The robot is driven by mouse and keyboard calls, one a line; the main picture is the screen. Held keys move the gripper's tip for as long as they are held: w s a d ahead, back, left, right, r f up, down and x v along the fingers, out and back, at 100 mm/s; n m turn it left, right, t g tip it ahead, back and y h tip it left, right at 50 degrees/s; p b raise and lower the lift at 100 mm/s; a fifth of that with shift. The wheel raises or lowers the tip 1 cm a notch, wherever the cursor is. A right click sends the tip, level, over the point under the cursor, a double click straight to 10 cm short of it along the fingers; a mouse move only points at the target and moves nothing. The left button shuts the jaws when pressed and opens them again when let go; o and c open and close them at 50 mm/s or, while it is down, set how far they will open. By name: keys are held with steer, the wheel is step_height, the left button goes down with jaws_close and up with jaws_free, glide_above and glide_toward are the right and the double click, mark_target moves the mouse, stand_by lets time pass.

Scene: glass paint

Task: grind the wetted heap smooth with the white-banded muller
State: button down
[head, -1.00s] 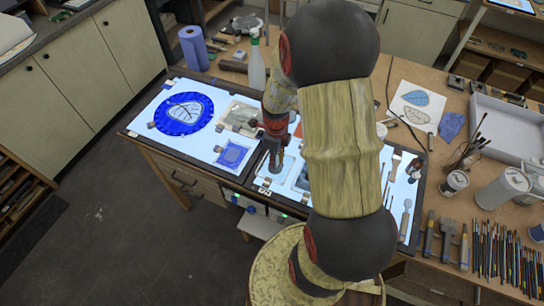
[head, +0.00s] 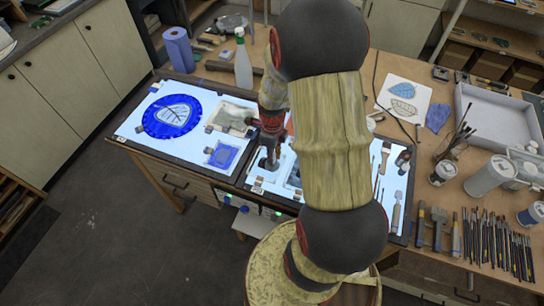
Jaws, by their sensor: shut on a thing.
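My gripper (head: 269,158) is at the middle of the lit worktop, fingers pointing down, just right of a small blue square pane. It is shut on a small greyish thing, taken to be the muller, low over or on a grey slab (head: 262,178). The white band cannot be made out, and I cannot tell whether the muller touches the slab. The wetted heap cannot be made out at this size. My own arm hides much of the slab's right side and the worktop behind it.
A round blue pane with a leaf (head: 172,115) and the blue square pane (head: 222,155) lie to the left. Brushes (head: 497,240), jars (head: 490,178) and a white tray (head: 496,118) crowd the right.

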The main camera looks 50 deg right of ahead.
steer(key=shift+w+r+p, duration=0.1)
steer(key=shift+r+p, duration=1.35)
steer(key=shift+r, duration=0.95)
steer(key=shift+r, duration=0.1)
